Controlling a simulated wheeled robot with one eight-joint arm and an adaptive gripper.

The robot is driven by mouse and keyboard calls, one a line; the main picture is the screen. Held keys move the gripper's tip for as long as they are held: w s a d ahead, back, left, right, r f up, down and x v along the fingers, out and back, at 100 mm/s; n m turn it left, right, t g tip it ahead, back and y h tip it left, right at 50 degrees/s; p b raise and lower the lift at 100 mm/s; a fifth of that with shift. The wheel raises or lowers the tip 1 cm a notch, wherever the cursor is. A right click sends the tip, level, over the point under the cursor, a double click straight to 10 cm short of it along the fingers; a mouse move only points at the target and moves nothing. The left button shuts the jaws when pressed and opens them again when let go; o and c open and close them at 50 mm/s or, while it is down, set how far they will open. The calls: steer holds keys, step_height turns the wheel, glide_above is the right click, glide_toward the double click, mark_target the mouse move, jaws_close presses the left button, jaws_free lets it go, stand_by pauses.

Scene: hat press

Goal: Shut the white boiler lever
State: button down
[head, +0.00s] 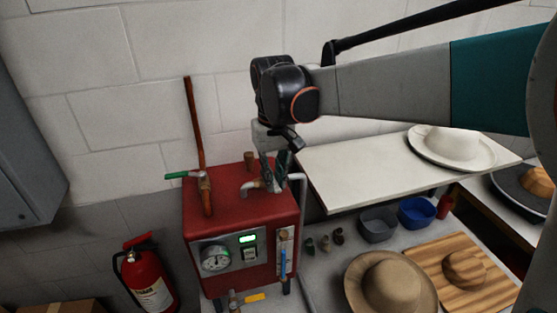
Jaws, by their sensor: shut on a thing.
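The red boiler (232,216) stands against the wall in the head view. My gripper (273,181) reaches down to the valve on its top right and is shut on the white boiler lever there. The fingers hide most of that lever, so I cannot tell its exact angle. A grey curved spout (249,187) sticks out to the left of the fingers. A pale pipe (302,200) bends down just right of them. A green lever (177,175) sits at the boiler's top left, apart from my gripper.
A blue lever (282,262) and a yellow lever (255,297) are on the boiler's front and underside. A white board (350,172) bears a pale hat (452,141) at right. A fire extinguisher (146,280) stands at left. Bowls and a tan hat (390,283) lie below right.

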steer(key=shift+s+a+m, duration=0.1)
steer(key=shift+a+m, duration=0.15)
steer(key=shift+m, duration=0.15)
steer(key=c, duration=1.6)
jaws_free()
steer(key=shift+o, duration=0.2)
